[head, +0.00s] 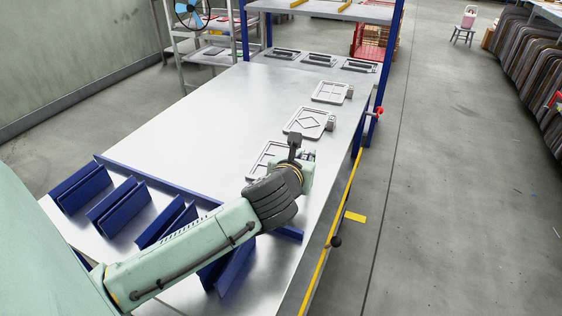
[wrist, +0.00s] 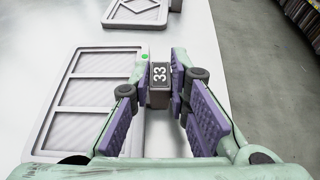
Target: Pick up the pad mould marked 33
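The pad mould marked 33 (wrist: 95,92) lies flat on the grey table, a pale tray with three long recesses and a green dot at one corner. In the head view the mould (head: 264,157) is partly hidden by my arm. Its dark grip block (wrist: 159,97) carries the white number 33 at its right side. My gripper (wrist: 161,88) has its purple-padded fingers on either side of this block, with no clear gap at the tips. In the head view my gripper (head: 305,157) is beside the mould, and its fingers are too small to judge.
A mould with a diamond recess (head: 308,122) lies just beyond, and a four-window mould (head: 330,92) behind that. Several blue racks (head: 125,207) stand at the near left. The table's left middle is bare. A red-knobbed lever (head: 378,112) sits at the right edge.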

